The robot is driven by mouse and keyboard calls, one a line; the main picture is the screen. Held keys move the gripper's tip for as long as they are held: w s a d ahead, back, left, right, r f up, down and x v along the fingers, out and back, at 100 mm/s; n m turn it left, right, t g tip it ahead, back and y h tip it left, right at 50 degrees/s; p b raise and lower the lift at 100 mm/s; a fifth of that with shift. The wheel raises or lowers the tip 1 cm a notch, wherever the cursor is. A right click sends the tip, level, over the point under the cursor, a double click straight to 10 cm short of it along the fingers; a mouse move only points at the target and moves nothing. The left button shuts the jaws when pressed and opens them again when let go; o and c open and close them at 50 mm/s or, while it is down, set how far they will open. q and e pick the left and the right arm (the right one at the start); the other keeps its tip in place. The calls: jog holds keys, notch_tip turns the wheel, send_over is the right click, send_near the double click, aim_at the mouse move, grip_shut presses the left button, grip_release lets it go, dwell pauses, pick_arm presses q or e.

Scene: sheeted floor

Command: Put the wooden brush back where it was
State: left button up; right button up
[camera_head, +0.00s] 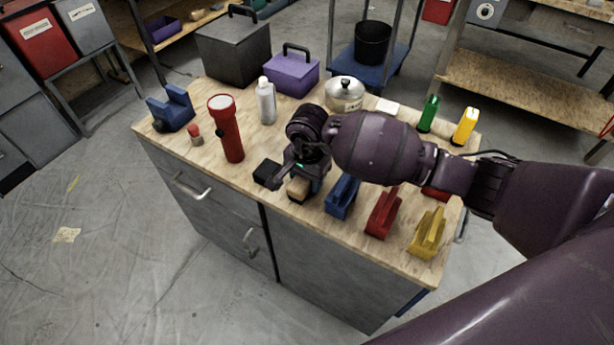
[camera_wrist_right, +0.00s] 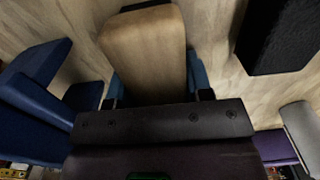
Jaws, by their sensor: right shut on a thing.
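The wooden brush (camera_head: 299,190) is at the front middle of the wooden worktop (camera_head: 240,186), between a black block and a blue clamp-like piece. My right gripper (camera_head: 297,181) reaches down over it and is shut on it. In the right wrist view the pale wooden brush body (camera_wrist_right: 146,50) sits between the blue fingertips (camera_wrist_right: 155,85), with a dark part at its far end. I cannot tell whether the brush touches the worktop. My left gripper is not in view.
Close by are the black block (camera_head: 267,173), the blue piece (camera_head: 342,196), a red piece (camera_head: 383,213) and a yellow one (camera_head: 428,232).

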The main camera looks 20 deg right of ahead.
jog(key=o, duration=1)
jog(key=shift+c, duration=0.2)
jog(key=shift+r, duration=0.5)
notch_tip(320, 180, up, 10)
jog(key=shift+f+p, duration=0.1)
jog(key=shift+p, duration=1)
jog(key=shift+r, duration=0.75)
jog(key=shift+s, duration=0.1)
